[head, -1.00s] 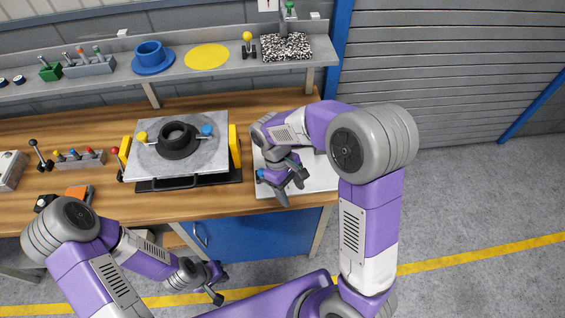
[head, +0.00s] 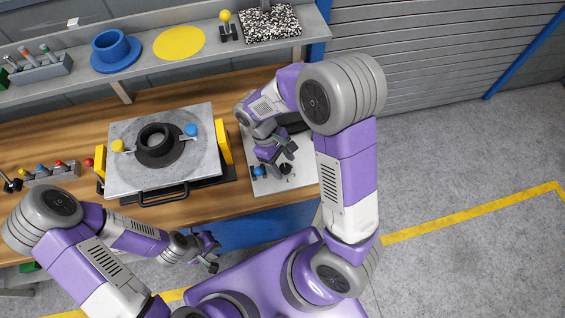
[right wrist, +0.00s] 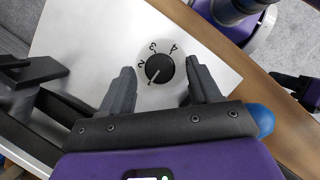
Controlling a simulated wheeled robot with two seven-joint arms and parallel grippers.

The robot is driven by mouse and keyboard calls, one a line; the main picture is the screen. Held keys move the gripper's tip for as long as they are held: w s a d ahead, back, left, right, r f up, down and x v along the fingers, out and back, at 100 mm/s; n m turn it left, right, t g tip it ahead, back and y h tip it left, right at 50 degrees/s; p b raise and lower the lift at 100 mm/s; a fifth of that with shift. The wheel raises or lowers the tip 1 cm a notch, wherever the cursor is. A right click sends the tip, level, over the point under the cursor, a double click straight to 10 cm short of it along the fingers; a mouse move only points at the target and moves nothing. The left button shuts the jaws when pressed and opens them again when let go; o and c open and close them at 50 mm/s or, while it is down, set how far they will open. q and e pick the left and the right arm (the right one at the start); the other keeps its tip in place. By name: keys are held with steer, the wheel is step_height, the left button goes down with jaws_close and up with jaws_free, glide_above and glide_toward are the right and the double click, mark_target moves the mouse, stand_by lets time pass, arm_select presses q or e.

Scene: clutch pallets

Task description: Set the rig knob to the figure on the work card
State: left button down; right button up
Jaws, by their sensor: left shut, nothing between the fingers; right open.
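The rig knob (right wrist: 160,68) is round and black, with a pale mark toward its lower left. It sits on a light plate (right wrist: 90,35) with the figures 2, 3 and 4 printed around it. In the right wrist view the open fingers of my right gripper (right wrist: 160,72) stand on either side of the knob, apart from it. In the head view the right gripper (head: 286,157) is above the plate (head: 305,182), and the knob (head: 286,169) shows just below it. My left gripper (head: 212,254) is shut and empty in front of the bench. No readable work card shows.
A blue knob (head: 259,171) is at the plate's left. A metal plate with a black ring (head: 157,145) and yellow blocks stands left on the wooden bench. A shelf (head: 130,82) behind holds a blue cup (head: 112,47) and yellow disc (head: 180,42). The floor at right is clear.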

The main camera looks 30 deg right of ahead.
steer(key=shift+s+f, duration=0.2)
steer(key=shift+f, duration=0.15)
steer(key=c, duration=1)
steer(key=shift+w+d+m, duration=0.1)
steer(key=shift+m, duration=0.3)
steer(key=m+y+p, duration=0.1)
steer(key=m, duration=0.1)
steer(key=m+y+p, duration=0.1)
steer(key=m, duration=0.1)
steer(key=shift+d+r+m+g, duration=0.1)
steer(key=shift+d+m+g, duration=0.1)
steer(key=shift+m+g, duration=0.15)
steer(key=m+y, duration=0.1)
steer(key=m, duration=0.2)
steer(key=m+y+p, duration=0.1)
steer(key=m, duration=0.2)
steer(key=shift+d+p, duration=0.15)
steer(key=shift+p, duration=0.15)
steer(key=shift+m+t+y, duration=0.3)
steer(key=shift+m+t, duration=0.05)
steer(key=shift+t, duration=0.1)
